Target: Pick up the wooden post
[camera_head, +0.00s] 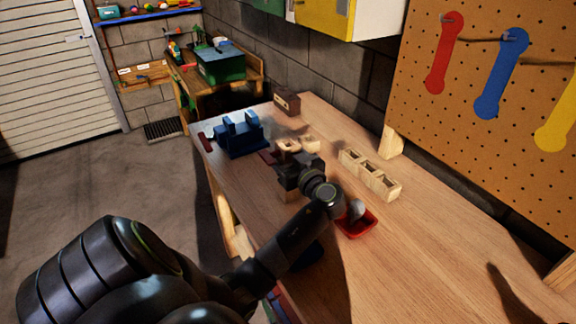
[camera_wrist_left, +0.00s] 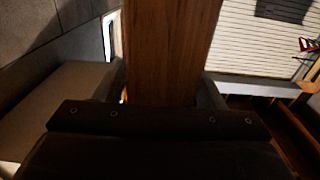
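The wooden post (camera_wrist_left: 165,45) fills the middle of the left wrist view as a broad brown face running up out of the top. The post stands between the fingers of my left gripper (camera_wrist_left: 165,98). Whether both fingers press on it is too dark to tell. The gripper and wrist hide much of the post in the head view. My right gripper is not in view.
A blue vise (camera_head: 239,136) is at the bench's far left. A divided wooden holder (camera_head: 370,177) and a red tray (camera_head: 356,224) lie to the right of the gripper. A pegboard (camera_head: 500,150) bounds the right side. The near right bench top (camera_head: 440,260) is mostly clear.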

